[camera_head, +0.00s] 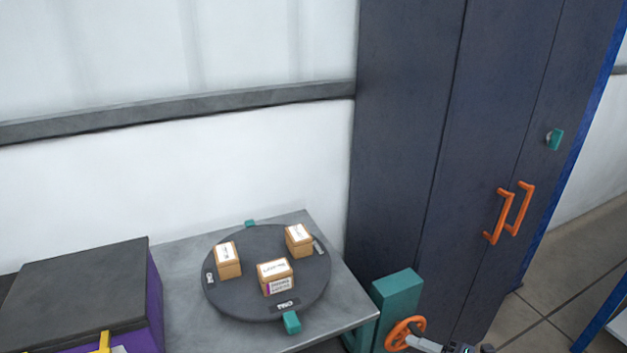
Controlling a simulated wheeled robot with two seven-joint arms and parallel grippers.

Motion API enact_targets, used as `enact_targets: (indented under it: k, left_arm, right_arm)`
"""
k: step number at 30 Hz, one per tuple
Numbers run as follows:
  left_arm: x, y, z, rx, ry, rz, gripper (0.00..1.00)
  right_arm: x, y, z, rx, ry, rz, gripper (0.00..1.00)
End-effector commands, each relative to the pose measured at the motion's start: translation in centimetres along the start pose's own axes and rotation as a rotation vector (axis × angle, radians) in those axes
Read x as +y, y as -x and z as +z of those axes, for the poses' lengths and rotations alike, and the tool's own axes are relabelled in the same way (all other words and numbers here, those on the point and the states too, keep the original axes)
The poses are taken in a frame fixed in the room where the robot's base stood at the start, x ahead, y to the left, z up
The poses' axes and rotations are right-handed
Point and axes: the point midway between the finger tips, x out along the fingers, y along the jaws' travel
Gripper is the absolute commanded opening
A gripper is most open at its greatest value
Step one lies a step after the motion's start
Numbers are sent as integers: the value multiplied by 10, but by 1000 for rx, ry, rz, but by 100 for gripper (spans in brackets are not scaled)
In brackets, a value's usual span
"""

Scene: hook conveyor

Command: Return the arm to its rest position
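A grey and black part (455,347), which looks like the tip of my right gripper, shows at the bottom edge, right of centre. It is beside an orange handwheel (393,336), and I cannot tell whether they touch. Most of it is cut off by the frame, so its fingers cannot be made out. My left gripper is not in view.
A round dark turntable (230,295) with three small labelled boxes (276,277) stands on a grey table (180,270). A teal block (398,294) is at its right. A dark-topped purple box (155,305) is left. A tall dark cabinet (430,130) with orange handles (520,208) stands right.

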Motion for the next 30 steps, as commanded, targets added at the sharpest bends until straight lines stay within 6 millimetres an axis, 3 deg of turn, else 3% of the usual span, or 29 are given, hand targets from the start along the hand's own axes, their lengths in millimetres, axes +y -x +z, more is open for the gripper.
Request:
enact_targets:
  k: [1, 3, 9, 15, 19, 20, 24, 30]
  left_arm:
    - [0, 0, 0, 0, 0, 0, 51]
    - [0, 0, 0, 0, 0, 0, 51]
    - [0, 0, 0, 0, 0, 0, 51]
    - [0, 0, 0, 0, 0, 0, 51]
    - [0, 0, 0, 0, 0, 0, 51]
    - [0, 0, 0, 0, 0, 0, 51]
    - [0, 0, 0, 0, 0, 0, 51]
    - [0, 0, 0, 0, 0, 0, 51]
  right_arm:
    - [18, -3, -18, 89, 232, -62, 41]
    - [34, -3, -44, 218, 557, -126, 41]
    - [67, 15, -106, 605, 1472, -209, 41]
    - [89, 51, -147, 1015, 2343, -171, 41]
    - [99, 75, -162, 1285, 2833, -105, 41]
    - [101, 80, -164, -1276, -2782, 85, 41]
    - [107, 97, -169, -1165, -2409, 20, 41]
    - [110, 107, -170, -1112, -2207, -10, 41]
